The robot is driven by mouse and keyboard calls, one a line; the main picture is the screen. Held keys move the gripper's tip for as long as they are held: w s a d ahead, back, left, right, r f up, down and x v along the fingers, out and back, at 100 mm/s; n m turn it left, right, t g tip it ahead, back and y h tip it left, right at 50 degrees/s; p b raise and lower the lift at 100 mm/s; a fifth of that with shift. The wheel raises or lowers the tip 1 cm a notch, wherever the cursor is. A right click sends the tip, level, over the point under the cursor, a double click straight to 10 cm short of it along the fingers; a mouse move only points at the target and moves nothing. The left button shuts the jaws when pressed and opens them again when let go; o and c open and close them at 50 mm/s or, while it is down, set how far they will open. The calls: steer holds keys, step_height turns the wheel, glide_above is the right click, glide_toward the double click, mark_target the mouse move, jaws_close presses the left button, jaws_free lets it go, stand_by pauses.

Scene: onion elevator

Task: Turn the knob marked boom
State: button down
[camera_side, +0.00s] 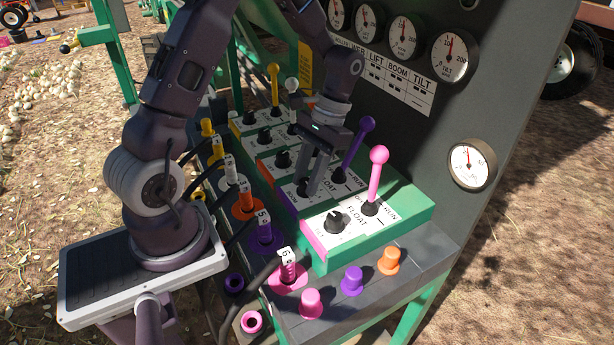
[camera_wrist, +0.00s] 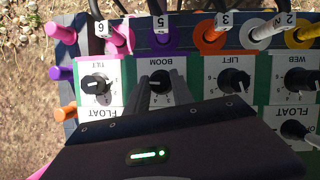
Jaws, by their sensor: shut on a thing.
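The boom knob (camera_wrist: 160,80) is black and round, on a white panel marked BOOM with a purple edge. In the wrist view my gripper (camera_wrist: 160,92) has one finger on either side of it, shut on the knob. In the side view my gripper (camera_side: 313,182) reaches down onto the same panel, and its fingers hide most of the knob. Which way the knob's pointer faces is hard to tell.
The tilt knob (camera_wrist: 97,84) is on the left in the wrist view, and the lift knob (camera_wrist: 233,80) is on the right. A purple lever (camera_side: 358,148) and a pink lever (camera_side: 376,178) stand close to my gripper. Gauges (camera_side: 455,57) line the dark panel behind.

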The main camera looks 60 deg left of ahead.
steer(key=shift+m, duration=0.7)
steer(key=c, duration=1.1)
jaws_free()
steer(key=v, duration=0.7)
steer(key=shift+d, duration=0.2)
steer(key=shift+r, duration=0.1)
